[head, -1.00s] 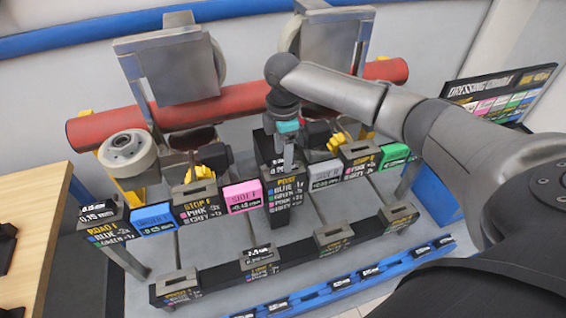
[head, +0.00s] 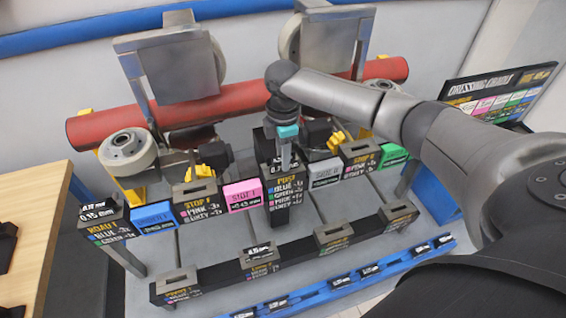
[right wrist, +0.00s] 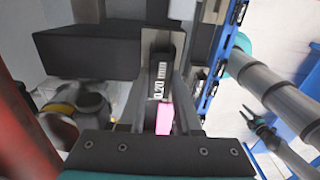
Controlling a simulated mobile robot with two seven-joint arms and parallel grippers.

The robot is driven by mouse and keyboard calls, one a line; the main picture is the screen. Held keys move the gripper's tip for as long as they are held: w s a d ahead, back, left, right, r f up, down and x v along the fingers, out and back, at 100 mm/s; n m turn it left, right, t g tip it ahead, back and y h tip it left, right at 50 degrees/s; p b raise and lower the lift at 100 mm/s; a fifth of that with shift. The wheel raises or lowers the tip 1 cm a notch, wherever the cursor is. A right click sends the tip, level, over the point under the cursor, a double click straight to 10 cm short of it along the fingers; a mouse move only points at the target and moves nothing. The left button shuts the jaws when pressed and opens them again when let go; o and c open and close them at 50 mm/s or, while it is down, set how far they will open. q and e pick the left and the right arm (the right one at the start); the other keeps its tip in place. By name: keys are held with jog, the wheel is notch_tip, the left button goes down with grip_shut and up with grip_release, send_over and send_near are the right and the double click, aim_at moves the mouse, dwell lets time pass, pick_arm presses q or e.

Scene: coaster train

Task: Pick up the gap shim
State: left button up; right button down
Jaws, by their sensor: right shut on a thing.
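My right gripper (head: 285,166) points down at the top of the black middle post block (head: 284,210). In the right wrist view its two grey fingers (right wrist: 165,112) are shut on a narrow dark piece marked 0.20 mm (right wrist: 161,76), which I take to be the gap shim. A pink patch shows between the fingers; I cannot tell whether it belongs to the shim. The fingers and post hide most of the shim in the head view, and I cannot tell whether it is clear of the block. My left gripper is not in the head view.
Beside the post stand a pink block (head: 243,195) and a grey block (head: 325,173). A blue block (head: 153,218) is further left, a green one (head: 393,154) further right. A red roller (head: 235,103) lies behind. A blue rail (head: 350,281) runs in front.

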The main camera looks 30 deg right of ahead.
jog(key=shift+r, duration=0.1)
dwell(0.4)
notch_tip(320, 180, up, 24)
jog(key=p, duration=0.5)
jog(key=shift+r, duration=0.2)
dwell(0.6)
jog(key=shift+f, duration=0.1)
dwell(0.3)
